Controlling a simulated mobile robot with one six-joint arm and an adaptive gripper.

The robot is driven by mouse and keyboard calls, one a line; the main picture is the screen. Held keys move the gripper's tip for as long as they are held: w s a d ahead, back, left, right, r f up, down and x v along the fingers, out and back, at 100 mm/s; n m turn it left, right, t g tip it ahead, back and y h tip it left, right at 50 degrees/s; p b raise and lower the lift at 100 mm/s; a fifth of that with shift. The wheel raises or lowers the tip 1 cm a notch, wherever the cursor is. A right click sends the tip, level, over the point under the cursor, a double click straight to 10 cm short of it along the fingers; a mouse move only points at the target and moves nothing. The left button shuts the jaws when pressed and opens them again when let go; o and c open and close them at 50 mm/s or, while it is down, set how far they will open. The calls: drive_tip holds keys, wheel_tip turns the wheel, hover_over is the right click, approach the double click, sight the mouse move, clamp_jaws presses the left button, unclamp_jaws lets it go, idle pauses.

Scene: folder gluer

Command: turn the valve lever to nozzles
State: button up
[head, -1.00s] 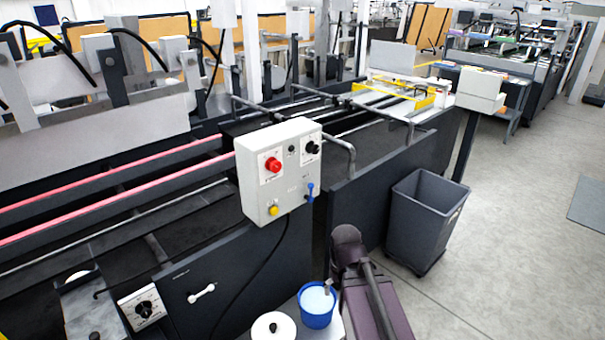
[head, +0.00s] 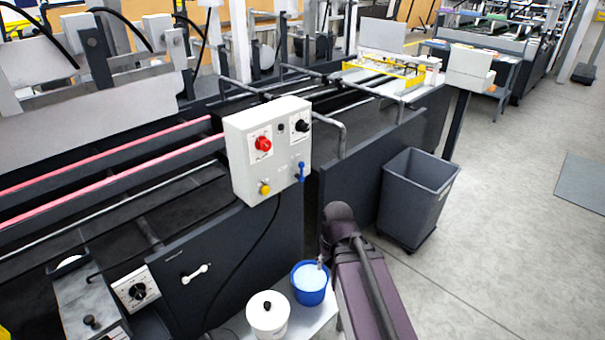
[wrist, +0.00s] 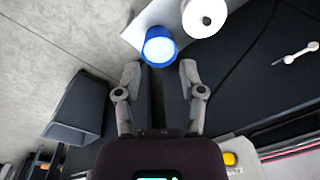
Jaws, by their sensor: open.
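A white lever (head: 195,273) sits on the dark side panel of the machine, low in the head view, slanting up to the right. It also shows in the wrist view (wrist: 296,52), at the upper right. A small blue lever (head: 301,171) hangs on the right side of the white control box (head: 265,150). I cannot read any label by either lever. My gripper (wrist: 160,75) is open and empty in the wrist view, fingers apart, pointing toward the blue bucket and well to the left of the white lever.
A blue bucket (head: 310,288) of white liquid and a white lidded pot (head: 267,318) stand on a light shelf below the panel. A black dial (head: 137,292) is left of the white lever. A grey bin (head: 415,195) stands right of my arm; open floor lies beyond.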

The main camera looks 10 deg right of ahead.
drive_tip(key=w+a+f+m+t+y+b, duration=0.3)
drive_tip(key=w+a+m+y+b, duration=0.15)
drive_tip(key=w, duration=0.35)
drive_tip(key=m+t+y+b, duration=0.3)
drive_tip(key=m+t+b, duration=0.9)
drive_tip(key=m, duration=1.4)
approach(302, 170)
drive_tip(key=s+d+t, duration=0.1)
drive_tip(key=s, duration=0.2)
drive_tip(key=shift+d+f+h+p, duration=0.1)
drive_tip(key=shift+f+h+p, duration=0.15)
drive_tip(key=shift+f+p, duration=0.15)
drive_tip(key=x, duration=1.3)
drive_tip(key=shift+w+f, duration=0.1)
drive_tip(key=shift+w, duration=0.2)
clamp_jaws()
